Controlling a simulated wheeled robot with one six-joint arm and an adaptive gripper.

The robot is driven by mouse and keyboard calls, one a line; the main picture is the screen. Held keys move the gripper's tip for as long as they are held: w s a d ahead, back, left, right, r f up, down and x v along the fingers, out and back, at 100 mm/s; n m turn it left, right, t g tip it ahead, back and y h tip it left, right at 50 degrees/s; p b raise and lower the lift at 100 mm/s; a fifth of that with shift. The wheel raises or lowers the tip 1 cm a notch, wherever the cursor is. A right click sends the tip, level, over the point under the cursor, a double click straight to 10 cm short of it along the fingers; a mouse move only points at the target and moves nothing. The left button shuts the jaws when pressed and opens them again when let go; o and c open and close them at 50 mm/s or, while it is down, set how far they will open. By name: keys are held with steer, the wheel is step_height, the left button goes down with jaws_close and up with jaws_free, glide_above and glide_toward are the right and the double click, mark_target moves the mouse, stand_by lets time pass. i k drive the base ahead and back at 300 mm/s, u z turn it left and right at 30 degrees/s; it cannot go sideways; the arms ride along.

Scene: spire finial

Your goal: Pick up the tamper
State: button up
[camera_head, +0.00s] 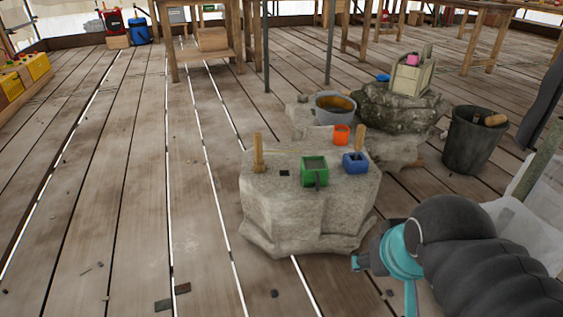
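A pale stone block (270,205) stands on the plank floor in the middle of the view. An upright wooden tool (258,152) with a wider foot stands at its left side and may be the tamper. A similar wooden piece (360,138) rises at the back right, its lower part hidden behind a blue box (355,163). I cannot tell for sure which one is the tamper. My gripper (357,263) is low at the right, beside the block's front right and apart from both wooden pieces. Its fingers are too small and turned away to read.
A green open box (314,170) and an orange cup (342,135) are on the block. Behind are a grey pot (334,107), a dark rock (395,108) and a black bucket (473,140). The floor to the left is mostly clear.

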mark_target(259, 163)
steer(key=u, duration=1.85)
steer(key=i, duration=1.65)
steer(key=z, duration=1.85)
